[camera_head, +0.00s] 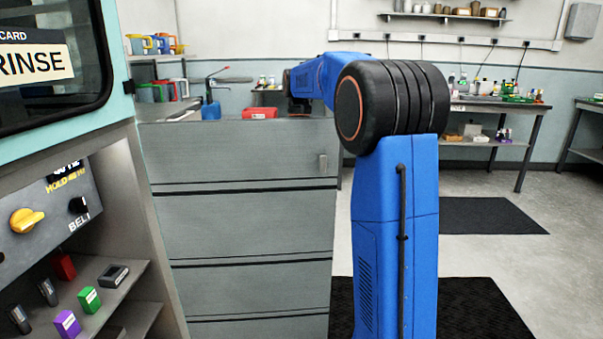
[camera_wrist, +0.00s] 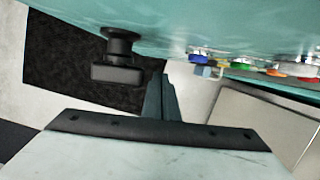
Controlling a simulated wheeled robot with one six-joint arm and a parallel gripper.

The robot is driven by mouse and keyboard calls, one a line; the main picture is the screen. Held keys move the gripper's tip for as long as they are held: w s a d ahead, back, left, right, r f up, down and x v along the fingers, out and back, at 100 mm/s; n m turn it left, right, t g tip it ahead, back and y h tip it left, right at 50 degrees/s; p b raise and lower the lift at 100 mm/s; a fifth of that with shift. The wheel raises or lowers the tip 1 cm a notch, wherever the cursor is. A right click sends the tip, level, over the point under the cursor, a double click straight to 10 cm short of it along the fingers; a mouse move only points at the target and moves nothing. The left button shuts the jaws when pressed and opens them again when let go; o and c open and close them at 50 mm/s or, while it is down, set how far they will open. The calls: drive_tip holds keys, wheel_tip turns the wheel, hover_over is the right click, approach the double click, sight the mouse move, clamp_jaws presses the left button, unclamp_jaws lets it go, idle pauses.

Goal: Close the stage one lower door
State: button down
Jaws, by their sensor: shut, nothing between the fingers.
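In the wrist view, my gripper (camera_wrist: 160,98) is shut and empty. Its narrow fingers lie together just below a teal panel (camera_wrist: 220,28), close to the right of a dark handle or knob (camera_wrist: 118,65) on that panel. I cannot tell whether the fingers touch the panel. I cannot tell which panel is the stage one lower door, nor how far it stands open. In the head view, a teal-framed windowed panel (camera_head: 122,80) with a "RINSE" card fills the upper left. My fingers cannot be made out there.
A grey drawer cabinet (camera_head: 245,225) stands mid-picture beside my blue arm. At the left are a control panel with a yellow knob (camera_head: 26,220) and a shelf of small coloured modules (camera_head: 88,298). Coloured round parts (camera_wrist: 238,66) line the teal panel's edge.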

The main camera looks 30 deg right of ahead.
sight(302, 172)
drive_tip(key=shift+s+a+r, duration=0.1)
drive_tip(key=shift+s+a, duration=0.15)
drive_tip(key=shift+s, duration=0.3)
drive_tip(key=shift+s+a+r, duration=0.1)
drive_tip(key=shift+s+a, duration=0.15)
drive_tip(key=shift+s, duration=0.35)
drive_tip(key=shift+s+a+r, duration=0.1)
drive_tip(key=shift+s+a, duration=0.15)
drive_tip(key=shift+s, duration=0.3)
